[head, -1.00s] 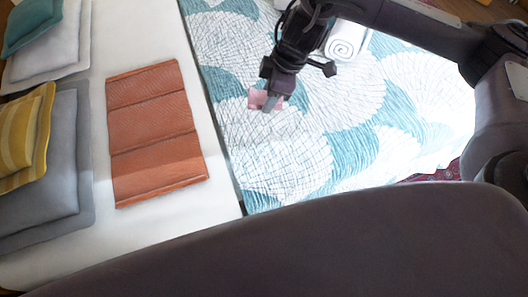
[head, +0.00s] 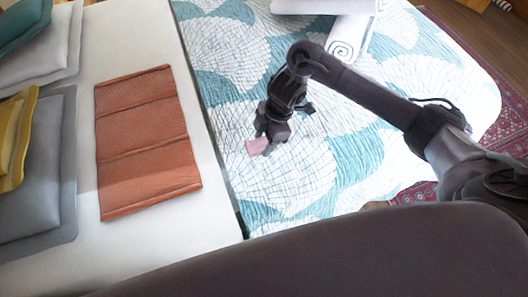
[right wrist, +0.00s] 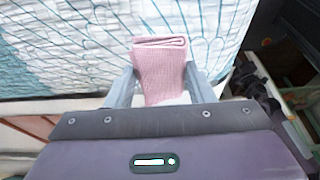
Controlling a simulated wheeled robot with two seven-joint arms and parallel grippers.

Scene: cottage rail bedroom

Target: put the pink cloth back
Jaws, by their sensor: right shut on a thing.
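The pink cloth (head: 257,147) is a small folded piece held at the tip of my right gripper (head: 268,140), over the teal and white patterned bed cover. In the right wrist view the pink cloth (right wrist: 160,70) stands between the two grey fingers of my right gripper (right wrist: 160,88), with its folded edge pointing outward. The right gripper is shut on it. I cannot tell how far above the cover the cloth is. My left gripper is out of view.
The patterned bed cover (head: 300,180) is mostly bare. White rolled towels (head: 348,35) lie at its far end. To the left, a white surface (head: 215,205) bears a rust-coloured folded throw (head: 148,140), grey pillows (head: 42,170) and yellow cushions (head: 14,140). A red rug (head: 415,193) shows at right.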

